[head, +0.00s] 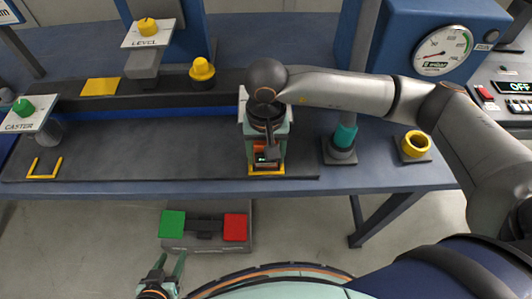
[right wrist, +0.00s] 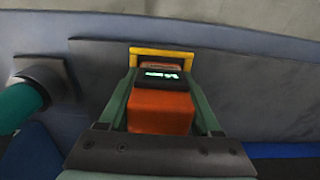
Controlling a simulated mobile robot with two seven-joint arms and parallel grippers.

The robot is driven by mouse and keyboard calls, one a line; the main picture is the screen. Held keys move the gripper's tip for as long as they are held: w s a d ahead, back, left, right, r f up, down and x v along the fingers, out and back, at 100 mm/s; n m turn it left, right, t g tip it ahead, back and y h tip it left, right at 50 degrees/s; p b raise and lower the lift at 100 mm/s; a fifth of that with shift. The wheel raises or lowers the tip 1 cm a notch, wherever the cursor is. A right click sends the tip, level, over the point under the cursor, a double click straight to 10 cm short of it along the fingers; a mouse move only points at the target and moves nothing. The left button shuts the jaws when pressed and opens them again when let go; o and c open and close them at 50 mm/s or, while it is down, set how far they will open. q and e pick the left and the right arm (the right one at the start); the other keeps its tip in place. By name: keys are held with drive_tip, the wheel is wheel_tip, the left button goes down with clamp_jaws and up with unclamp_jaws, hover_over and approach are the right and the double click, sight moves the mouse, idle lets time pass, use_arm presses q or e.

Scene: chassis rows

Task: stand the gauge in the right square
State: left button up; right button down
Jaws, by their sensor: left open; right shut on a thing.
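The gauge (head: 267,157) is an orange block with a black display showing green marks. My right gripper (head: 266,150) is shut on it, pointing down, and the right wrist view shows the gauge (right wrist: 160,110) between the two green fingers. The gauge is at the right square (head: 268,173), a yellow outline on the dark mat near the bench's front edge; the outline (right wrist: 163,50) shows around its far end in the right wrist view. I cannot tell whether its base touches the mat. My left gripper (head: 164,272) is open and empty, low in front of the bench.
A second yellow square outline (head: 45,169) lies at the mat's left. A teal post (head: 343,143) and a yellow ring (head: 416,143) stand right of the mat. Green (head: 172,224) and red (head: 235,227) pedals are on the floor. The mat's middle is clear.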

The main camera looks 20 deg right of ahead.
use_arm(q)
drive_tip(key=shift+f, duration=0.25)
use_arm(e)
drive_tip(key=shift+f, duration=0.1)
drive_tip(key=shift+s, duration=0.1)
unclamp_jaws()
use_arm(q)
drive_tip(key=shift+w+d+r, duration=0.5)
drive_tip(key=shift+d+r, duration=0.2)
drive_tip(key=shift+d, duration=0.15)
use_arm(e)
wheel_tip(320, 180, up, 13)
drive_tip(key=shift+f, duration=0.2)
use_arm(q)
drive_tip(key=shift+s, duration=0.1)
